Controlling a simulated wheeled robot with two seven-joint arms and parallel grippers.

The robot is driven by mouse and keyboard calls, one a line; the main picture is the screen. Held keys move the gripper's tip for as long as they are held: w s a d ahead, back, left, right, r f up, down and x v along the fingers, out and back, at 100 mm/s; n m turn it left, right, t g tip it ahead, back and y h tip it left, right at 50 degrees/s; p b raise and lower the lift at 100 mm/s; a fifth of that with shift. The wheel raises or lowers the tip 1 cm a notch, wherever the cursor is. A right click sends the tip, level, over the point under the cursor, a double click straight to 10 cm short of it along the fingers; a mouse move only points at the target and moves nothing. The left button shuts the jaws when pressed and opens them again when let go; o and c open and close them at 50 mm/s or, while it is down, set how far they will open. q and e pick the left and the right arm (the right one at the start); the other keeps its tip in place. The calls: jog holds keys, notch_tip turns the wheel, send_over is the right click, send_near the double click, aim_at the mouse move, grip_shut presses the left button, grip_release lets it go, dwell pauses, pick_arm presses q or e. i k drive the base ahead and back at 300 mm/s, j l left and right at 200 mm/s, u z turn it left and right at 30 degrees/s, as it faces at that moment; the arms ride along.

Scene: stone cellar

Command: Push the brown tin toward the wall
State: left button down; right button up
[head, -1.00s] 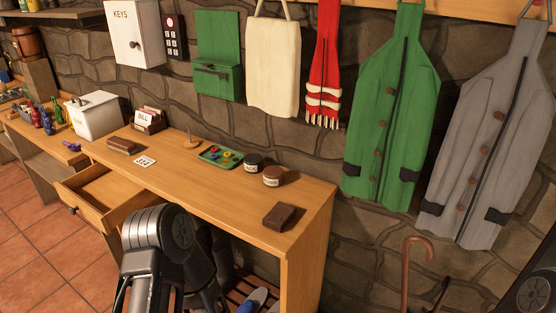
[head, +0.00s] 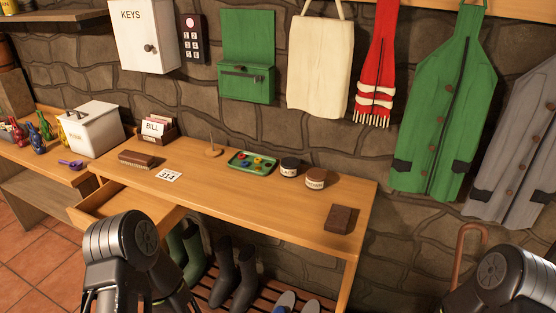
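The brown tin (head: 316,179), a small round tin with a brown lid and a pale label, stands upright on the wooden table (head: 235,208), toward its right end. A similar tin with a dark lid (head: 290,167) stands just left of and behind it. There is a strip of bare table behind the brown tin, before the stone wall (head: 262,122). Parts of both my arms show at the bottom left and bottom right, in front of the table. Neither gripper's fingers are in view, and nothing of mine touches the tin.
A green tray (head: 252,162) with small coloured pieces lies left of the tins. A dark brown block (head: 340,219) lies front right of the brown tin. An open drawer (head: 110,205) juts out at the table's left front. The tabletop's middle front is clear.

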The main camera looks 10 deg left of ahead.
aim_at(315, 180)
jog(key=k+j, duration=0.1)
jog(key=j, duration=1.15)
